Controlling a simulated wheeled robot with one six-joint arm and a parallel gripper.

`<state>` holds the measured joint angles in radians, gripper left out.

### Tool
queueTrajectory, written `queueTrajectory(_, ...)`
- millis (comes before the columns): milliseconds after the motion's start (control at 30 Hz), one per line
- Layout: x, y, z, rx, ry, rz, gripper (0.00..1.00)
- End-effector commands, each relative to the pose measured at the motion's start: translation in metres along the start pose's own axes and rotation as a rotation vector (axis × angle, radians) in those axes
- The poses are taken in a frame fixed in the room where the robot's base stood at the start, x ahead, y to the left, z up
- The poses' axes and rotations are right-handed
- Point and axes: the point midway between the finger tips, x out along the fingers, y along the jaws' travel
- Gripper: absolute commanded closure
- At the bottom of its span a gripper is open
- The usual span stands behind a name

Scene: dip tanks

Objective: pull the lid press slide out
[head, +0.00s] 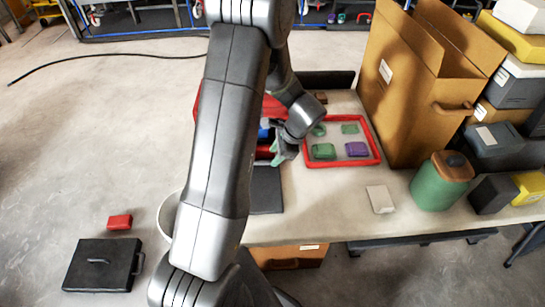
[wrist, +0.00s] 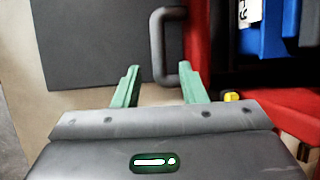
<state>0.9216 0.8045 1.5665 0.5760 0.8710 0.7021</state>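My gripper (wrist: 161,67) is open in the wrist view, its two green fingers apart. A dark grey D-shaped handle (wrist: 157,45) juts from the left side of a red housing (wrist: 196,40). The handle's bar appears between the fingertips in the picture, with gaps on both sides; I cannot tell whether it lies at their depth. This looks like the lid press slide's handle, but the slide itself is not clearly seen. In the head view my gripper (head: 281,152) is beside the red housing (head: 265,153), which my arm mostly hides.
A dark flat panel (wrist: 95,40) lies left of the handle; blue blocks (wrist: 262,30) sit inside the red housing. On the table are a red-rimmed tray (head: 343,163), a cardboard box (head: 400,110), a white card (head: 380,199) and a green jar (head: 435,187).

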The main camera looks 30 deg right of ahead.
Motion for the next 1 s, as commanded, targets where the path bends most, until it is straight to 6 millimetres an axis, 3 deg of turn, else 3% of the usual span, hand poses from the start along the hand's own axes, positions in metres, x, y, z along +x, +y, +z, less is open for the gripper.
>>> queueTrajectory(200,0.024,0.000,0.000,-0.001,-0.001,0.002,0.62)
queueTrajectory(567,0.028,0.000,0.000,-0.001,0.000,-0.001,0.62)
queueTrajectory(767,0.028,0.000,0.000,-0.001,0.000,0.000,0.97)
queueTrajectory(1000,0.028,0.001,0.000,-0.001,0.000,0.000,1.00)
